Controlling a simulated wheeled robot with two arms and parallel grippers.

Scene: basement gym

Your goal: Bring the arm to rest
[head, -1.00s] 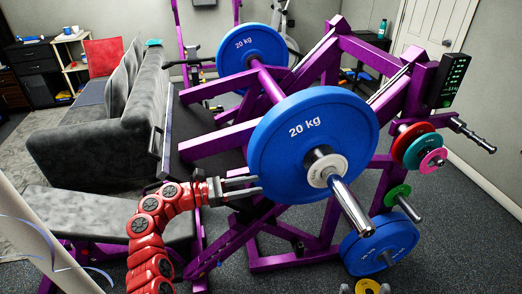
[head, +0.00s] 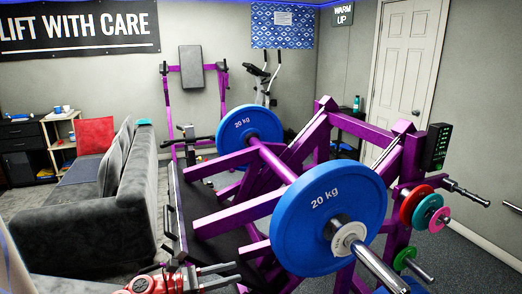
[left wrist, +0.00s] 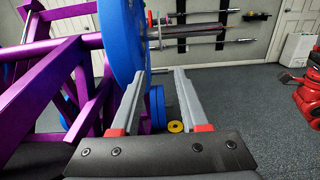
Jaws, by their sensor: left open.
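My left gripper (head: 219,276) shows at the bottom of the head view, with part of its red arm. Its two grey fingers are apart and point right, toward the purple weight machine (head: 229,218). In the left wrist view the open gripper (left wrist: 162,92) has nothing between its fingers. The blue 20 kg plate (head: 327,220) on the machine is right of the gripper in the head view. In the left wrist view the blue plate (left wrist: 121,35) stands close by the left finger; I cannot tell whether they touch.
A grey sofa (head: 90,228) stands at the left. Smaller coloured plates (head: 410,205) hang on the machine's right side. Free floor (left wrist: 244,110) shows right of the gripper in the left wrist view.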

